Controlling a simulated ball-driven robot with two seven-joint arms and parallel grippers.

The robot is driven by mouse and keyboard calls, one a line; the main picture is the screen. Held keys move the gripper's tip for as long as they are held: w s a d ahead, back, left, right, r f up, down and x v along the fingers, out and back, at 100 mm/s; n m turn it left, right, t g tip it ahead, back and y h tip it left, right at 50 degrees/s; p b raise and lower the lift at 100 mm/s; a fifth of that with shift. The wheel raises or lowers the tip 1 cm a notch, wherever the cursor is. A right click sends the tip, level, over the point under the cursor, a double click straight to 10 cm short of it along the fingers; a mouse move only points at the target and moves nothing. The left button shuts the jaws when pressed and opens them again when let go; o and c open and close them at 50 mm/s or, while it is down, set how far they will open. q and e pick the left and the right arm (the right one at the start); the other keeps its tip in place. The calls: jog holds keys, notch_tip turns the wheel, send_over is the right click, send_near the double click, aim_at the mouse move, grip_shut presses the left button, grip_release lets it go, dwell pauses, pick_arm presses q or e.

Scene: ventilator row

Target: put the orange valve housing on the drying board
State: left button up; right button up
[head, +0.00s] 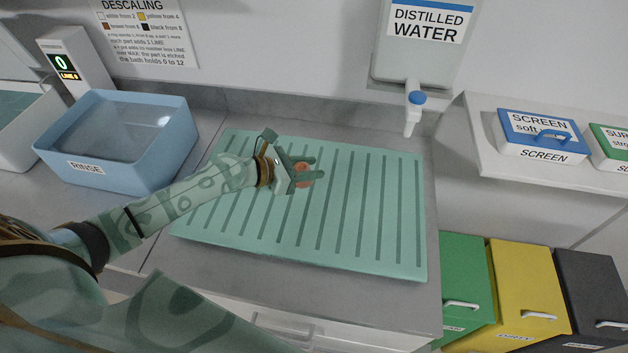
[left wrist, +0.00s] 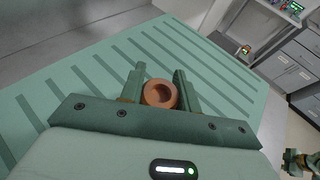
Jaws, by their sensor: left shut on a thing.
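The orange valve housing (head: 302,172) is a small round orange-brown piece with a hollow centre. In the left wrist view the valve housing (left wrist: 160,94) sits between the two green fingers of my left gripper (left wrist: 158,85). My left gripper (head: 305,170) is shut on it, over the middle of the drying board. The drying board (head: 350,240) is a pale green ribbed board on the grey counter. I cannot tell whether the housing touches the board or is just above it. My right gripper does not show clearly in the head view.
A blue rinse basin (head: 120,140) stands left of the board. A distilled water tank with a spout (head: 413,110) hangs behind it. A shelf with a blue screen box (head: 540,135) is at the right, above green, yellow and black bins (head: 525,290). Most of the board is bare.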

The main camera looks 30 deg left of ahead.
aim_at(314, 187)
pick_arm(q)
jog(key=shift+w+d+f, duration=0.2)
jog(key=shift+w+f, duration=0.25)
jog(key=shift+f, duration=0.15)
jog(key=f+b, duration=0.1)
jog(key=f, duration=0.1)
jog(key=f+b, duration=0.1)
jog(key=shift+w+d+f, duration=0.2)
jog(key=shift+f, duration=0.2)
jog(key=shift+r, duration=0.1)
jog(key=o, duration=1)
jog(key=shift+c, duration=0.2)
